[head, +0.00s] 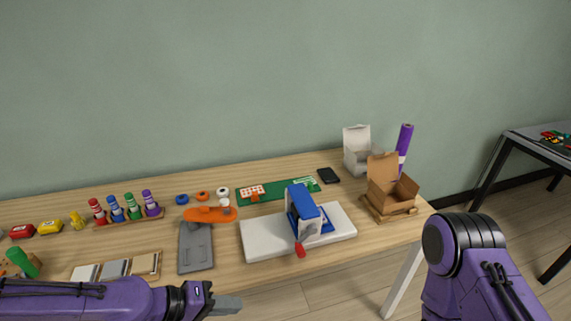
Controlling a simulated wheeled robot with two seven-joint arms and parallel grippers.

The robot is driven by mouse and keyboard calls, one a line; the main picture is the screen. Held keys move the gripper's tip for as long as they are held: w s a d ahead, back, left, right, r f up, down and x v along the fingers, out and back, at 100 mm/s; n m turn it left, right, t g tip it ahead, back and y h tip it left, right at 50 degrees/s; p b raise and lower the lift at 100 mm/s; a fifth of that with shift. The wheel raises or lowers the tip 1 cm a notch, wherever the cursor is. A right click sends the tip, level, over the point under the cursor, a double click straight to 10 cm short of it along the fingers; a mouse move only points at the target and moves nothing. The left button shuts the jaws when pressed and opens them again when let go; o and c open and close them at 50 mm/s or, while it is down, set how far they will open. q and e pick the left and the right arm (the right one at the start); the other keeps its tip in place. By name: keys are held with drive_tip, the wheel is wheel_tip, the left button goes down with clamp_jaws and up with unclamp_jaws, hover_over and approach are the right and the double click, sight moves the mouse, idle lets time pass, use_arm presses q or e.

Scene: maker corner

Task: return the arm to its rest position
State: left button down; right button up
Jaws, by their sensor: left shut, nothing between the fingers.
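My left arm comes in from the lower left, purple with a black wrist. My left gripper (226,306) is shut and empty, just in front of the table's front edge, below the grey plate (195,248). It touches nothing that I can see. My right arm shows only as a purple and black part at the lower right; its gripper is out of view.
The wooden table (285,268) holds a white board (262,238) with a blue device (304,211), an orange skateboard-shaped piece (210,214), a green mat (270,193), several coloured bottles, an open cardboard box (391,188) and a white box (357,152). A second table (534,145) stands right.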

use_arm(q)
drive_tip(key=w+a+f+n+t+y, duration=0.1)
drive_tip(key=w+a+n+t+y, duration=0.15)
drive_tip(key=w, duration=0.25)
drive_tip(key=s+a+f+n+y, duration=0.4)
drive_tip(key=a+f+y, duration=0.15)
drive_tip(key=f, duration=0.45)
drive_tip(key=s+a+f+m+g+y, duration=0.1)
drive_tip(key=s+a+f+m+y, duration=0.1)
drive_tip(key=s+a+f, duration=0.3)
drive_tip(key=s+a+f+m+g+y, duration=0.2)
drive_tip(key=s+a+f, duration=0.3)
drive_tip(key=s, duration=0.7)
drive_tip(key=shift+f+y, duration=0.45)
drive_tip(key=shift+y, duration=0.35)
